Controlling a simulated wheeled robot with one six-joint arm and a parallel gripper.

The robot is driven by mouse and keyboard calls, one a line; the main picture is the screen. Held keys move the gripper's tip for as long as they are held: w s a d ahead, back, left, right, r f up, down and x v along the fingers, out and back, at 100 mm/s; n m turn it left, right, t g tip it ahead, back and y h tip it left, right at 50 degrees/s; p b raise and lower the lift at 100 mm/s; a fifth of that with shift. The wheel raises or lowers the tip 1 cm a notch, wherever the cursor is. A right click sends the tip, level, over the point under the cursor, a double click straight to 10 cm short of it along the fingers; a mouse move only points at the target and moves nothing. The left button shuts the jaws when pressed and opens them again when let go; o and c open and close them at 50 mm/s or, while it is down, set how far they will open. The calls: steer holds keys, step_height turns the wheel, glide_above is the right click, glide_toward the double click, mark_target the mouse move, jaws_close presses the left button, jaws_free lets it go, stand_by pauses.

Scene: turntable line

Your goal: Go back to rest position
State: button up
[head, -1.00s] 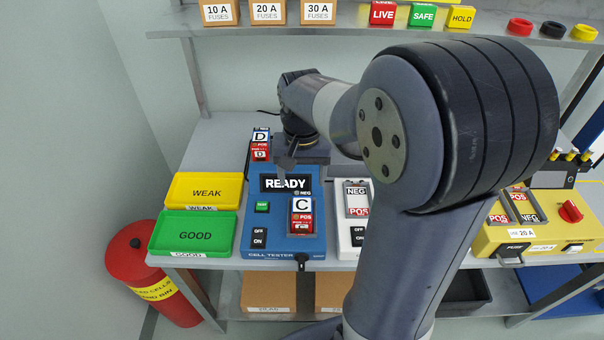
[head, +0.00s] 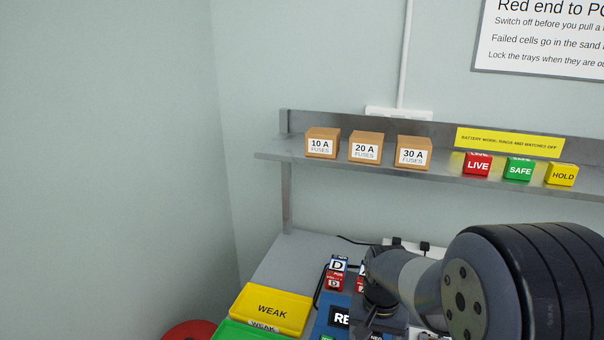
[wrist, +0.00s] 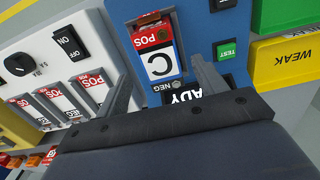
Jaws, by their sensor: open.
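My gripper (wrist: 160,60) is open in the wrist view, with one finger on either side of cell C (wrist: 160,62). Nothing is gripped. Cell C is red, white and blue and sits in the blue cell tester (wrist: 205,62).
Cell D (head: 337,272) stands at the back of the bench, with another cell (head: 360,278) partly hidden by my arm. The yellow WEAK tray (head: 271,309) and green GOOD tray (head: 240,332) are left. A shelf (head: 450,173) holds fuse boxes and signs. A white switched unit (wrist: 75,65) adjoins the tester.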

step_height(320, 180, down, 6)
steer(key=shift+f, duration=0.15)
steer(key=shift+f+b, duration=0.35)
steer(key=shift+b, duration=0.1)
steer(key=shift+s+r, duration=0.2)
steer(key=shift+r, duration=0.1)
steer(key=shift+w+p, duration=0.1)
steer(key=shift+p, duration=0.2)
steer(key=shift+f, duration=0.15)
